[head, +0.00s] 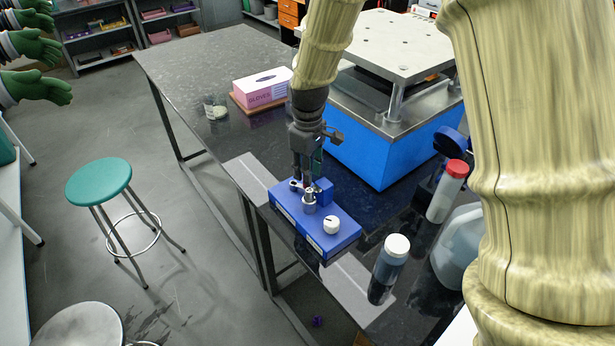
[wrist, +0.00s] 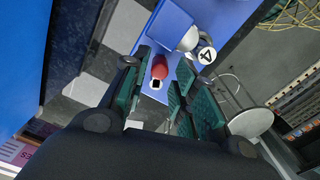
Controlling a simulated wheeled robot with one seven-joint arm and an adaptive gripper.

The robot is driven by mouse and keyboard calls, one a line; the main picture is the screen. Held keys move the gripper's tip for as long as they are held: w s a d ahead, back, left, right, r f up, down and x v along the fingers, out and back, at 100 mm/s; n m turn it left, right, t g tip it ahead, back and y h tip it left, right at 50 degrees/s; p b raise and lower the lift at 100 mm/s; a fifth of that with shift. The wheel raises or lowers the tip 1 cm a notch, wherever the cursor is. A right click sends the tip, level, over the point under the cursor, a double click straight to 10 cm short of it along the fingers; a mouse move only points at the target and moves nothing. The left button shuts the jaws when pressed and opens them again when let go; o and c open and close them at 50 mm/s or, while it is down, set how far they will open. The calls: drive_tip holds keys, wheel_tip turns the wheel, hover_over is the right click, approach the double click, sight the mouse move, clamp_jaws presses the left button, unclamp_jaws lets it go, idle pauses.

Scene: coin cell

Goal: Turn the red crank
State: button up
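The blue box (head: 316,234) sits near the table's front edge, with metal fittings and a white knob (head: 331,225) on top. The red crank handle (wrist: 159,68) shows in the wrist view over the blue box (wrist: 172,66), lying between the fingertips. In the head view, my gripper hides most of the crank. My gripper (head: 304,172) points down just above the box's far left part. In the wrist view my gripper (wrist: 158,85) has its green-padded fingers apart, one on each side of the handle. I cannot tell whether either finger touches it.
A blue press with a metal top (head: 385,145) stands close behind the box. A pink glove box (head: 262,88) and a glass beaker (head: 215,106) are further back. A white-capped bottle (head: 391,261) and a red-capped bottle (head: 446,191) stand to the right. A green stool (head: 98,181) is left of the table.

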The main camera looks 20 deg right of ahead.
drive_tip(key=shift+r, duration=2.15)
